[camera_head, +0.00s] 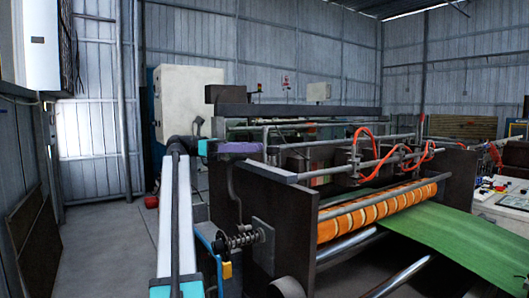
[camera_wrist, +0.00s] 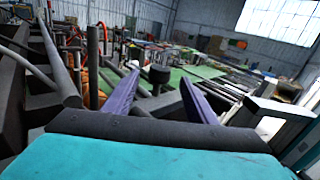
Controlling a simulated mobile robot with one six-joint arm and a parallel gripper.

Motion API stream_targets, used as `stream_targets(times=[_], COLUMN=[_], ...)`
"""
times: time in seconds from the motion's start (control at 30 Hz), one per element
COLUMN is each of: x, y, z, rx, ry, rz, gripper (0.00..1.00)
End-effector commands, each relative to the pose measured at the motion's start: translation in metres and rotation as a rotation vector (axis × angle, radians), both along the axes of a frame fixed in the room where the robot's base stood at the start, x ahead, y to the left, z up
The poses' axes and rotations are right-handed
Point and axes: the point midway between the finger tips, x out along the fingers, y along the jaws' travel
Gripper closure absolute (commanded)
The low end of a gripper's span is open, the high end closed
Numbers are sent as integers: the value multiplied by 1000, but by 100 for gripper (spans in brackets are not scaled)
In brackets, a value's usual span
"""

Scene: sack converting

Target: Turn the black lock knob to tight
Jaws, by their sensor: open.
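My gripper (camera_wrist: 160,80) is open, with its two purple fingers spread apart in the wrist view. A black round-capped knob on a short stem (camera_wrist: 158,74) shows beyond and between the fingers; it looks like the lock knob. No finger appears to touch it, but the distance ahead is hard to judge. In the head view my gripper (camera_head: 262,148) reaches over the near left corner of the machine, by its dark side plate. I cannot pick out the knob there. Whether the knob is loose or tight cannot be seen.
The machine has an orange striped roller (camera_head: 375,212) and a green web (camera_head: 460,240) running right. A spring-loaded shaft (camera_head: 238,240) juts from the side plate. A dark upright post (camera_wrist: 92,65) stands left of the fingers. Open floor (camera_head: 105,245) lies at left.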

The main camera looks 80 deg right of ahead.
Motion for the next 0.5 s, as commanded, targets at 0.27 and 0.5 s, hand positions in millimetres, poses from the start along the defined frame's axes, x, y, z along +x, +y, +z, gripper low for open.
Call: stream_targets(times=[0.27,0.5], x=[27,29], y=[-1,0], z=[-1,0], rx=[0,0], ry=[0,0], rz=[0,-1], gripper=[48,48])
